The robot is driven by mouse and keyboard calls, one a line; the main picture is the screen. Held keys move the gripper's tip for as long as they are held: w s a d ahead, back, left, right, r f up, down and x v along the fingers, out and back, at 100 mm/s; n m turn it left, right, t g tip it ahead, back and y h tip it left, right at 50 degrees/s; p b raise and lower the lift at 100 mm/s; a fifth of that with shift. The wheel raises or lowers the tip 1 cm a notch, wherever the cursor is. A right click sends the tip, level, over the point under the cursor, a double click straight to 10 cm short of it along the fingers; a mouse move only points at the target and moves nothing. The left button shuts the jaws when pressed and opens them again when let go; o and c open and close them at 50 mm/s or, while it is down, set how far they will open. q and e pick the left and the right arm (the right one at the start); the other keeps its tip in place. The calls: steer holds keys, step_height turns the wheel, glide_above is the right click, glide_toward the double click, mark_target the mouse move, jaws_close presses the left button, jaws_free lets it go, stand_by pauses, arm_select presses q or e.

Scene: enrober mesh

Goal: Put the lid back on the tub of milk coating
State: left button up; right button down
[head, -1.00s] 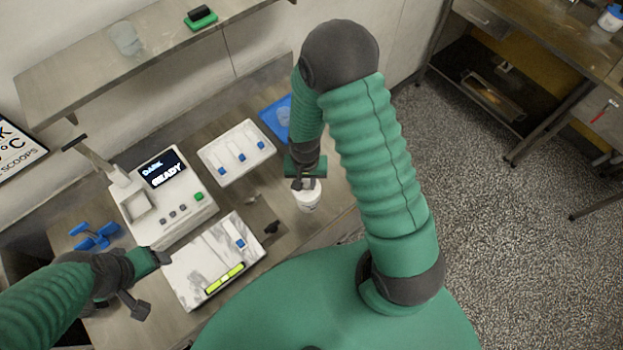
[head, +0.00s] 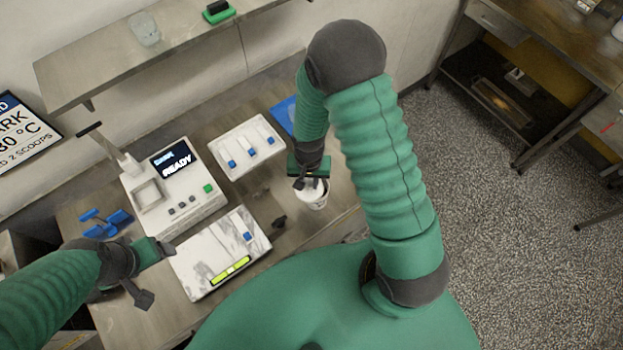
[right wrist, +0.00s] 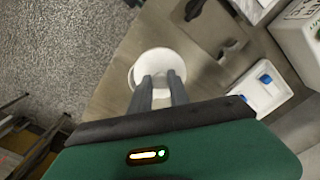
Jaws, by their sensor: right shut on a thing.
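A white tub (head: 315,199) stands near the right edge of the bench, below my right gripper (head: 309,184). In the right wrist view a white round piece, which looks like the lid (right wrist: 140,70), lies at the tips of my right gripper (right wrist: 160,78). The gripper is shut on it, with the fingers a little apart. The fingers and the lid hide much of the tub's top. I cannot tell whether the lid touches the tub's rim. My left gripper (head: 157,272) is open and empty, near the marble slab.
A machine (head: 173,190) reading READY stands on the bench. Behind are a white tray (head: 243,137) with several blue-tipped pieces and a blue mat (head: 284,110). The marble slab (head: 205,262) lies in front. A small dark object (head: 280,221) lies left of the tub.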

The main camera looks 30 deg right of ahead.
mark_target(320, 183)
steer(key=shift+a, duration=0.15)
steer(key=shift+d+f, duration=0.2)
steer(key=shift+d, duration=1.1)
steer(key=shift+s+a, duration=0.1)
steer(key=shift+a, duration=0.05)
steer(key=shift+d+f, duration=0.1)
steer(key=shift+d, duration=0.7)
arm_select(q)
steer(key=shift+d, duration=0.45)
steer(key=shift+a+f, duration=0.1)
steer(key=shift+a, duration=0.1)
arm_select(e)
steer(key=shift+a, duration=0.25)
steer(key=shift+a, duration=0.15)
arm_select(q)
steer(key=shift+a, duration=0.15)
arm_select(e)
steer(key=shift+a, duration=0.35)
